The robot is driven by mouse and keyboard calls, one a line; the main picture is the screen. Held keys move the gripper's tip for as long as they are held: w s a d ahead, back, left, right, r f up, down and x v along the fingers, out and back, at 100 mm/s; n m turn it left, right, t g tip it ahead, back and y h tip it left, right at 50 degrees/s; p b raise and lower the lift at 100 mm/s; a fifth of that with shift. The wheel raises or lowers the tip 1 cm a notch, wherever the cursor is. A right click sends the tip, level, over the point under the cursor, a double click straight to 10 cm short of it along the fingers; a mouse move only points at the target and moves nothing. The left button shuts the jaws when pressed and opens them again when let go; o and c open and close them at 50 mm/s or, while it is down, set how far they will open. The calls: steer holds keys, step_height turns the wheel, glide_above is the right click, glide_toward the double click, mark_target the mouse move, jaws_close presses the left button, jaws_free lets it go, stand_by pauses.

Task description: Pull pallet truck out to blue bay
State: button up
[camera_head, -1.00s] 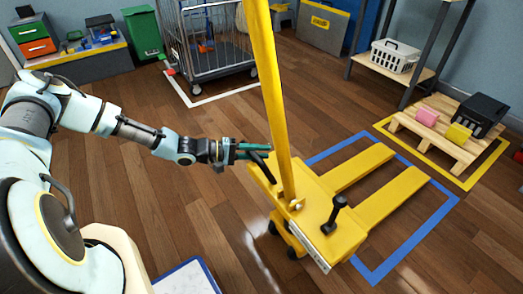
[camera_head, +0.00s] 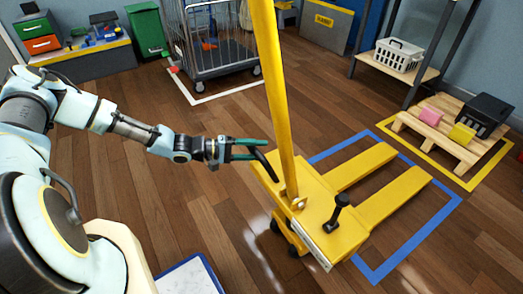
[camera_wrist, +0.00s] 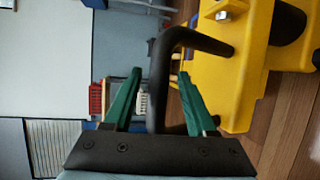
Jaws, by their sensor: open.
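The yellow pallet truck (camera_head: 325,205) stands on the wood floor with its tall yellow mast upright. Its two forks lie over the blue-outlined bay (camera_head: 407,249), and its front body is outside the outline at the left. A black loop handle (camera_wrist: 172,42) sticks out from the truck's left side. My gripper (camera_head: 262,150) is open at this handle. In the wrist view, the green fingers (camera_wrist: 160,75) stand on either side of the black bar, with gaps between; they do not clamp it.
A pallet (camera_head: 425,137) with pink, yellow and black items sits in a yellow outline at right. A wire cage trolley (camera_head: 215,45) stands in a white outline behind. A shelf rack (camera_head: 427,73) is at the back right.

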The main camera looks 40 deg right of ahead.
steer(key=v, duration=0.9)
steer(key=a+r+t+y, duration=0.1)
steer(key=a+r+y, duration=0.35)
steer(key=a, duration=0.45)
steer(key=a+r+t+y, duration=0.1)
steer(key=a+r+y, duration=0.2)
steer(key=a+y, duration=0.45)
steer(key=a+r+n+t+y, duration=0.25)
steer(key=a+r+t, duration=0.35)
steer(key=a+r, duration=0.95)
step_height(320, 180, up, 23)
steer(key=p, duration=2.3)
steer(key=shift+s+a+f+t, duration=0.2)
steer(key=shift+a+t, duration=0.05)
steer(key=shift+t, duration=0.05)
